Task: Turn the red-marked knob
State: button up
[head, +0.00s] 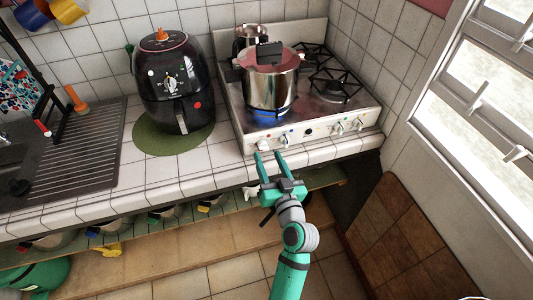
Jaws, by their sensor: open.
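The stove (247,128) stands on the tiled counter with a row of pale knobs on its front panel. The leftmost knob (263,144) has what looks like a small reddish mark by it, but it is too small to be sure. A second knob (284,140) sits just to its right. My gripper (268,155) has two teal fingers, open and empty, pointing at the panel. The left fingertip is close in front of the leftmost knob and the right one is below the second knob. I cannot tell whether either touches.
A steel pot (270,88) with a reddish lid stands over a blue flame on the front left burner. A black air fryer (173,85) stands on a green mat (150,141) to the left. A window (470,90) is at right.

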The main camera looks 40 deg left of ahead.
jog(key=v, duration=0.7)
jog(key=shift+s, duration=0.15)
jog(key=shift+d, duration=0.15)
jog(key=s+d+f+m+t+h, duration=0.2)
jog(key=s+d+f+m+h, duration=0.25)
jog(key=d+f, duration=0.35)
jog(key=s+d+f+m+t+h, duration=0.25)
jog(key=s+d+f+h, duration=0.3)
jog(key=d, duration=0.35)
jog(key=s+d+r+h, duration=0.2)
jog(key=s+d, duration=0.1)
jog(key=s, duration=0.6)
jog(key=s+d+r+h, duration=0.2)
jog(key=s+d, duration=0.2)
jog(key=s, duration=0.4)
jog(key=shift+s, duration=0.4)
